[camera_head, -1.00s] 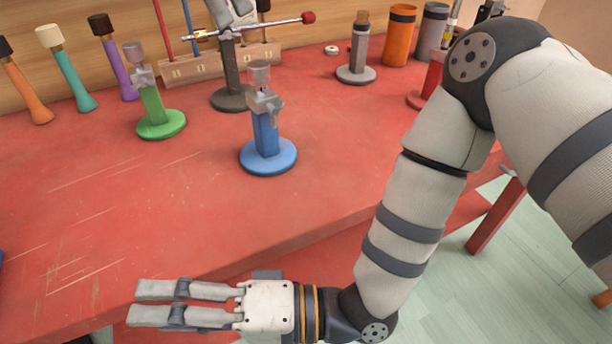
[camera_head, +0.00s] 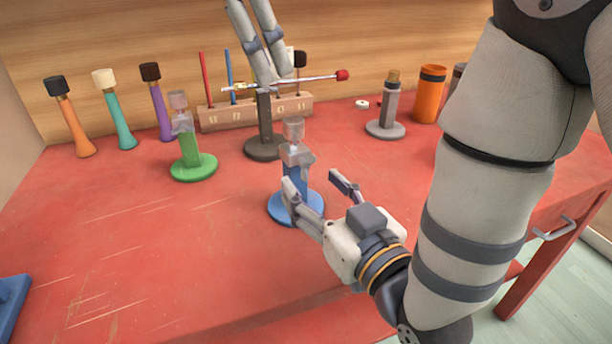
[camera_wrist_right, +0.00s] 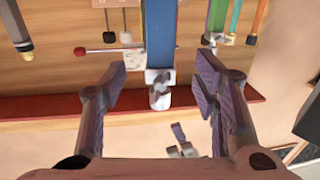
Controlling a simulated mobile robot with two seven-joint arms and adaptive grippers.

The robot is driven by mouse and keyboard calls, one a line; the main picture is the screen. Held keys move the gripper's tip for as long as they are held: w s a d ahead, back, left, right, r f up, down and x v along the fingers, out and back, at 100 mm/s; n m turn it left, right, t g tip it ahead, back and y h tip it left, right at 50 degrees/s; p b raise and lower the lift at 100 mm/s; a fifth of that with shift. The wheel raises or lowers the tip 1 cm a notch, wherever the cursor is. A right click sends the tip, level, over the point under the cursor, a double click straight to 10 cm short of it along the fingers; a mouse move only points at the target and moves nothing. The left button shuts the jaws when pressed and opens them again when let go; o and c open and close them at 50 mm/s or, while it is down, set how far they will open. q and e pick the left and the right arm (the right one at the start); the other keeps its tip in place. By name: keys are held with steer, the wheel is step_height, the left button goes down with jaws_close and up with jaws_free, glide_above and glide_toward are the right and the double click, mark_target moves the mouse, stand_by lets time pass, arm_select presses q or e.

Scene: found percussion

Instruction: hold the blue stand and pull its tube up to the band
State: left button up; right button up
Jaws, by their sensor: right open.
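The blue stand (camera_head: 310,207) has a round base and a blue post. It stands upright on the red table. A grey clamp-like piece (camera_head: 296,156) and a pale tube end (camera_head: 293,128) sit at its top; I cannot make out a band. My right gripper (camera_head: 314,180) is open, low beside the stand, and one finger hides part of the post. In the upside-down right wrist view, the blue post (camera_wrist_right: 160,35) shows between my spread right fingers (camera_wrist_right: 160,68), apart from both.
A green stand (camera_head: 190,150) is to the left. A dark stand (camera_head: 265,128) with a red-tipped rod (camera_head: 320,78) is behind. A grey stand (camera_head: 387,110) and orange cup (camera_head: 429,95) are at the back right. The table's left front (camera_head: 120,255) is mostly clear.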

mark_target(299, 171)
steer(key=x, duration=0.7)
steer(key=shift+w+a, duration=0.1)
jaws_close()
stand_by(0.6)
